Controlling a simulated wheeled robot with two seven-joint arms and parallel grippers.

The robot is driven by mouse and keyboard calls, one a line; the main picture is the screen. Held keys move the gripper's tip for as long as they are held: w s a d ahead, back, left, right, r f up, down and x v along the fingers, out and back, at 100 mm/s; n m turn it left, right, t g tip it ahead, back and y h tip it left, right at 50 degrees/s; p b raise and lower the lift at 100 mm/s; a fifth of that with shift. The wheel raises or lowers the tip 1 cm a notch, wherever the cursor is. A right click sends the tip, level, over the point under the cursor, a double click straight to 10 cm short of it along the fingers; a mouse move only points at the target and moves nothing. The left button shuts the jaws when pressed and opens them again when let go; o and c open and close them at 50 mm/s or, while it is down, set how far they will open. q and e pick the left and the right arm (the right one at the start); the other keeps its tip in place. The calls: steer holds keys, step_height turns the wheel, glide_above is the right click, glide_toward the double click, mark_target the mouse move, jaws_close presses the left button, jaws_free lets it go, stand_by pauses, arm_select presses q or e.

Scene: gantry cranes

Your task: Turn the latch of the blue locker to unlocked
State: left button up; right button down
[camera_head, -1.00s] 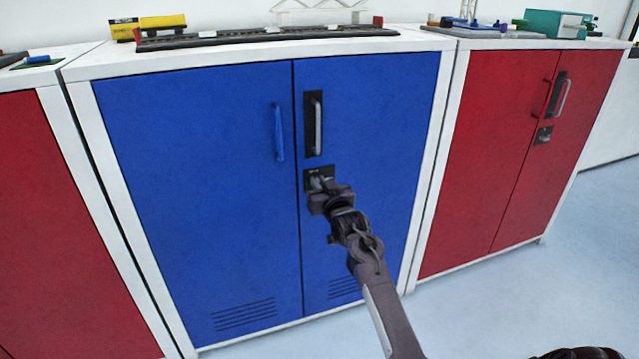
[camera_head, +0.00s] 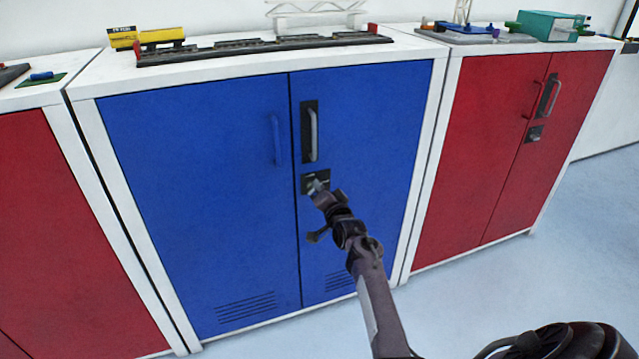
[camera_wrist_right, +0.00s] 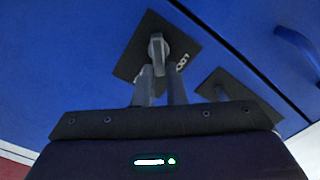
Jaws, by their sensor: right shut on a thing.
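The blue locker (camera_head: 200,180) stands in the middle of the head view with both doors shut. Its latch has a dark square plate (camera_head: 318,175) on the right door, below the handle, and a grey lever (camera_wrist_right: 158,48). In the right wrist view the plate (camera_wrist_right: 132,62) carries white lettering that I can only partly read. My right gripper (camera_head: 316,188) is at the plate, and its two fingers (camera_wrist_right: 159,88) are shut on the lever, rolled relative to the plate. In the head view the gripper hides much of the lever. My left gripper is not in view.
A model track (camera_head: 260,48) lies on the blue locker's top.

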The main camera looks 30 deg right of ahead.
arm_select(q)
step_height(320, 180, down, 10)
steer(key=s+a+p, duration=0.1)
steer(key=p, duration=0.1)
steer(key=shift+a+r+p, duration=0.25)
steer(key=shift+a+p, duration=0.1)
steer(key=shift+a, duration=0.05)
arm_select(e)
steer(key=shift+d+f+m, duration=0.1)
steer(key=shift+f+m, duration=0.1)
steer(key=shift+m, duration=1.1)
steer(key=shift+d+f+m, duration=0.1)
steer(key=shift+f+m, duration=0.15)
steer(key=shift+m, duration=1.05)
steer(key=shift+f+m, duration=0.2)
steer(key=shift+m, duration=1.1)
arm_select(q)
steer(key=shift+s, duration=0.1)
arm_select(e)
steer(key=c, duration=1.5)
jaws_free()
steer(key=shift+s, duration=0.15)
